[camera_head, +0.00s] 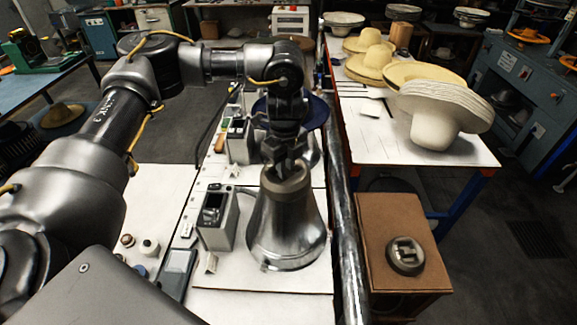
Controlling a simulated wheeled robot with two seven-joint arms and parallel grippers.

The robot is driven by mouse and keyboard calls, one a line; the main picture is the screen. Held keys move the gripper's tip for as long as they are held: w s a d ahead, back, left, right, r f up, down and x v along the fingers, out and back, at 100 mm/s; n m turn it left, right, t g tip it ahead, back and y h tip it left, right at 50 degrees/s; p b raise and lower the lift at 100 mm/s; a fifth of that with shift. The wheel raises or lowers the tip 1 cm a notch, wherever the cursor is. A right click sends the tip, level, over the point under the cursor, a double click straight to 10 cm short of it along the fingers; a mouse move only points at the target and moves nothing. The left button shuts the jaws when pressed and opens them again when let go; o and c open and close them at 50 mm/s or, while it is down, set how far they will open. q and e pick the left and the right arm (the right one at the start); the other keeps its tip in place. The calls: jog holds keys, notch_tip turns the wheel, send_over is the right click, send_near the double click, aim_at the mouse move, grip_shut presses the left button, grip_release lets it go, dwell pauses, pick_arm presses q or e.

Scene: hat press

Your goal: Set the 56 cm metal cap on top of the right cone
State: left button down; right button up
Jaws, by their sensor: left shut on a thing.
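A shiny metal cone (287,228), flared at its base, stands on the white bench top. My left gripper (286,158) points down right over its top. It is shut on a dark metal cap (286,183), which is at the narrow top of this cone; the fingers partly hide it. I cannot tell whether the cap rests on the cone or is just above it. A second cone (313,160) stands behind, mostly hidden by my arm, with a dark blue hat (318,112) at its top. My right gripper is not in view.
Another round metal cap with a handle (405,256) lies on a brown box (385,215) at the right. A control box with a display (217,218) stands close left of the near cone. Straw hats (440,110) lie on the table behind.

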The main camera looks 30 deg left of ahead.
pick_arm(q)
jog(key=shift+r, duration=0.1)
jog(key=c, duration=1.3)
grip_release()
jog(key=r+p, duration=0.3)
jog(key=shift+s, duration=0.2)
jog(key=shift+r+p, duration=0.85)
jog(key=shift+r, duration=1.4)
